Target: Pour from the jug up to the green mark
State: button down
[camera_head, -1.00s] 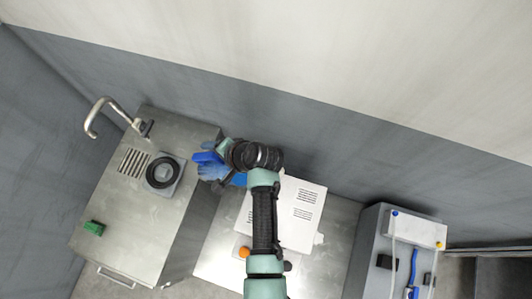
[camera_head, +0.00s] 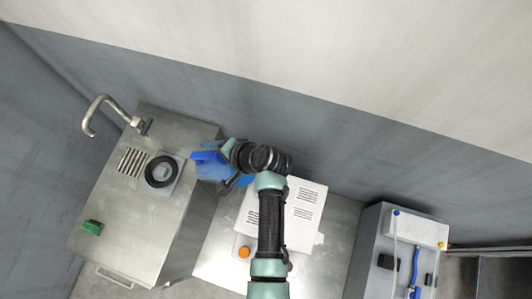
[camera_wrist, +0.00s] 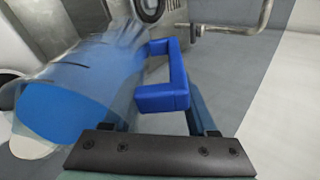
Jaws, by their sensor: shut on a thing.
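The jug (camera_head: 213,174) is clear with blue liquid inside. It hangs over the gap between the steel sink counter and the lower steel table. My gripper (camera_head: 230,151) is shut on the jug's blue handle. In the wrist view the jug (camera_wrist: 75,85) lies to the left, looking tilted, with the blue liquid gathered toward its lower-left end. The blue handle (camera_wrist: 165,98) shows in front of my gripper (camera_wrist: 190,112). The jug's mouth is hard to make out. No green mark or receiving vessel can be made out clearly.
A grey unit (camera_head: 395,225) stands right.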

jog(key=shift+s+d+f+t+y+b, duration=0.15)
jog(key=shift+d+t+y+b, duration=0.35)
jog(key=shift+y+b, duration=0.95)
dwell(2.3)
jog(key=shift+s+d+f+t+y+b, duration=0.15)
jog(key=shift+d+f+t+y+b, duration=0.3)
jog(key=shift+b, duration=1.55)
dwell(2.2)
